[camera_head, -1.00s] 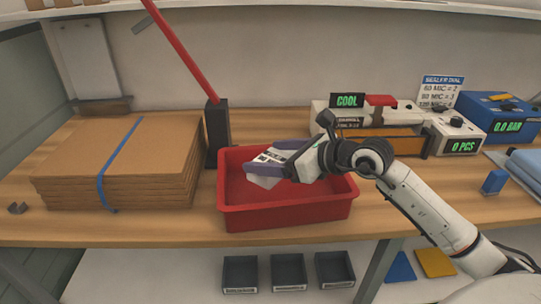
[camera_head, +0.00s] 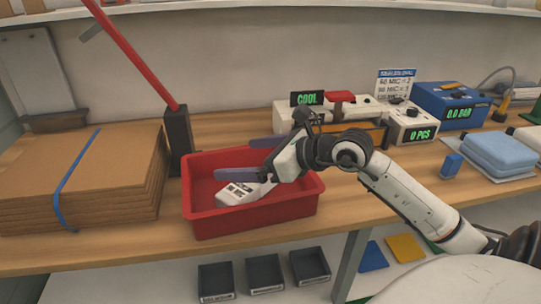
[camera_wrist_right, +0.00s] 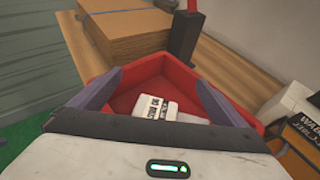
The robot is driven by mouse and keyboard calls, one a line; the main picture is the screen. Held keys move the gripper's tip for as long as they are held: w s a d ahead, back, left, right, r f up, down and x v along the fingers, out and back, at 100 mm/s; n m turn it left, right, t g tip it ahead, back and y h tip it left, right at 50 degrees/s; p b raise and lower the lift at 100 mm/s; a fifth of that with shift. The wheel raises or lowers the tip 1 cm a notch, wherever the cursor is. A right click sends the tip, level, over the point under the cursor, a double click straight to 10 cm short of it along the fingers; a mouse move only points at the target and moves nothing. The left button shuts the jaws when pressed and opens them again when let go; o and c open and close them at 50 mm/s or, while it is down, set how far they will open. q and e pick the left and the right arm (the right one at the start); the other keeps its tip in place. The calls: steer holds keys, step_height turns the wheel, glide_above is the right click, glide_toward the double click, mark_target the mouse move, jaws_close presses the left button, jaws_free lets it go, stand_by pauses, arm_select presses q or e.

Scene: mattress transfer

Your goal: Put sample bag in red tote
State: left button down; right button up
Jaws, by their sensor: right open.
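The red tote (camera_head: 250,218) stands on the wooden bench in the head view, and its wall also shows in the right wrist view (camera_wrist_right: 157,68). The white sample bag (camera_head: 238,193) with dark printing lies inside the tote, and it shows in the right wrist view (camera_wrist_right: 156,106) between the fingers. My right gripper (camera_head: 245,158) is above the tote with its two purple-grey fingers spread apart. In the right wrist view the open fingers (camera_wrist_right: 148,88) stand either side of the bag, apart from it. My left gripper is in neither view.
Strapped cardboard sheets (camera_head: 95,180) lie left of the tote. A black post (camera_head: 178,140) with a red lever stands behind it. A sealer (camera_head: 345,108), a blue device (camera_head: 450,103) and blue folded stacks (camera_head: 500,152) are at right. Dark bins (camera_head: 265,272) sit below.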

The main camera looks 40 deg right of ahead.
steer(key=v, duration=0.8)
steer(key=shift+s+b, duration=0.25)
steer(key=shift+b, duration=0.15)
